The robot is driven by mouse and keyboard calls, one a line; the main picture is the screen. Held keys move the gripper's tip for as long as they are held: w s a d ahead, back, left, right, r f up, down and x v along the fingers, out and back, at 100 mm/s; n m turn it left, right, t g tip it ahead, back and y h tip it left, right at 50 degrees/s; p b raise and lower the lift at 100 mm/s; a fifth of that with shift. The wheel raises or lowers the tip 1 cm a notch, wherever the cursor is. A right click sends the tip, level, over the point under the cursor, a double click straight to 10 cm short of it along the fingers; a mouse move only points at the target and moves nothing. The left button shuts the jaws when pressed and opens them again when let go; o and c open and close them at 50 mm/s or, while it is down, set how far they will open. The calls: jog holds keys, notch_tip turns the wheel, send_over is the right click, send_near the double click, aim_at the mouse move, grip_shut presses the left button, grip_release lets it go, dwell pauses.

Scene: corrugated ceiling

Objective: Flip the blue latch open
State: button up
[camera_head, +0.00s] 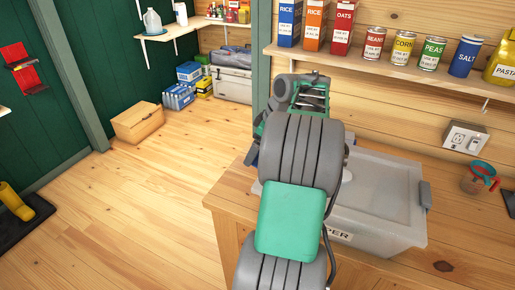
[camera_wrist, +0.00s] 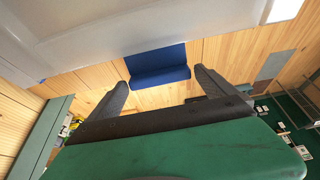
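The blue latch (camera_wrist: 158,66) shows in the wrist view as a flat blue flap hanging at the edge of the grey container (camera_wrist: 130,30). My gripper (camera_wrist: 162,82) is open, with one dark finger on each side of the latch in the picture. I see no contact between the fingers and the latch. In the head view the grey lidded container (camera_head: 375,190) sits on the wooden counter (camera_head: 460,255), with a grey-blue latch (camera_head: 426,195) on its right end. My arm covers the container's left part and most of my gripper there.
A shelf above the counter holds boxes and cans (camera_head: 403,48). The floor left of the counter is open.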

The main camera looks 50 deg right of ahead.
jog(key=c, duration=1.1)
jog(key=f+g+b, duration=0.1)
jog(key=w+b, duration=0.1)
jog(key=b, duration=0.1)
jog(key=shift+a+f+g+h, duration=0.15)
jog(key=shift+f+g+h, duration=0.2)
jog(key=shift+g+h, duration=0.05)
jog(key=shift+c, duration=0.2)
jog(key=shift+r+g+b, duration=0.1)
jog(key=shift+g+b, duration=0.3)
jog(key=shift+b, duration=0.3)
jog(key=shift+r, duration=0.15)
jog(key=o, duration=1.3)
jog(key=r+p, duration=0.1)
jog(key=r, duration=0.1)
jog(key=r+p, duration=0.2)
jog(key=r, duration=0.1)
jog(key=s+r+p, duration=0.1)
jog(key=r+p, duration=0.1)
jog(key=shift+r, duration=0.35)
